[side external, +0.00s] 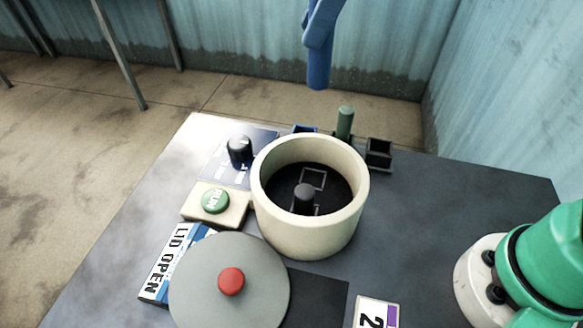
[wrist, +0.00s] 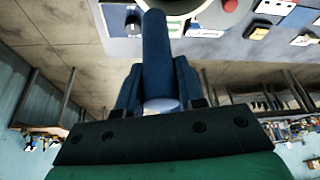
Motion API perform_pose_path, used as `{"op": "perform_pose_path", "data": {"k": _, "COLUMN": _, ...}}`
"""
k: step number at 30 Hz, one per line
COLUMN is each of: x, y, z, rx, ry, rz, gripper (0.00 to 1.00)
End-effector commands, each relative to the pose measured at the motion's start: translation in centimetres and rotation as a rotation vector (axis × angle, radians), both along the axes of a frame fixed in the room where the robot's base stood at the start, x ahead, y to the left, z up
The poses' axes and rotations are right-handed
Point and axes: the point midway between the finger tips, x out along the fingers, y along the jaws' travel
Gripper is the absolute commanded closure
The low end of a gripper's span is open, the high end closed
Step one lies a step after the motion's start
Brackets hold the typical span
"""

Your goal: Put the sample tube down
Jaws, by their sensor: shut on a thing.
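The sample tube is a blue cylinder (wrist: 156,50) held in my gripper (wrist: 157,85), between its two dark blue fingers in the wrist view. In the side external view the blue tube (side external: 318,70) hangs nearly upright, high at top centre, apart from everything below. Only the lower end of my gripper (side external: 325,22) shows there. Below stands a small rack with a green tube (side external: 345,122) upright, an empty-looking black holder (side external: 378,152) to its right and a blue holder (side external: 305,129) to its left, partly hidden by the bowl.
A cream round bowl (side external: 312,233) with a dark inside and a central hub stands open on the grey table (side external: 450,210). A grey lid (side external: 205,275) with a red knob lies in front. A green button (side external: 215,201) and black dial (side external: 239,148) are left. The right of the table is fairly clear.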

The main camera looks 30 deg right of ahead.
Motion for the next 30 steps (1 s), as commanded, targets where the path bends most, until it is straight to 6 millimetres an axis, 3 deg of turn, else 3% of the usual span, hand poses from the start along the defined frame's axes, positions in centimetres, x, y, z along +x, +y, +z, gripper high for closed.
{"op": "perform_pose_path", "data": {"k": 9, "x": 7.3, "y": -3.3, "z": 0.4, "rx": 0.0, "ry": 0.001, "rz": -0.007, "gripper": 1.0}}
{"op": "perform_pose_path", "data": {"k": 17, "x": 9.9, "y": -5.0, "z": -0.7, "rx": 0.001, "ry": -0.001, "rz": -0.002, "gripper": 1.0}}
{"op": "perform_pose_path", "data": {"k": 20, "x": 9.9, "y": -5.0, "z": -2.4, "rx": 0.001, "ry": 0.0, "rz": -0.001, "gripper": 1.0}}
{"op": "perform_pose_path", "data": {"k": 30, "x": 9.9, "y": -5.0, "z": -10.8, "rx": 0.001, "ry": 0.0, "rz": -0.001, "gripper": 1.0}}
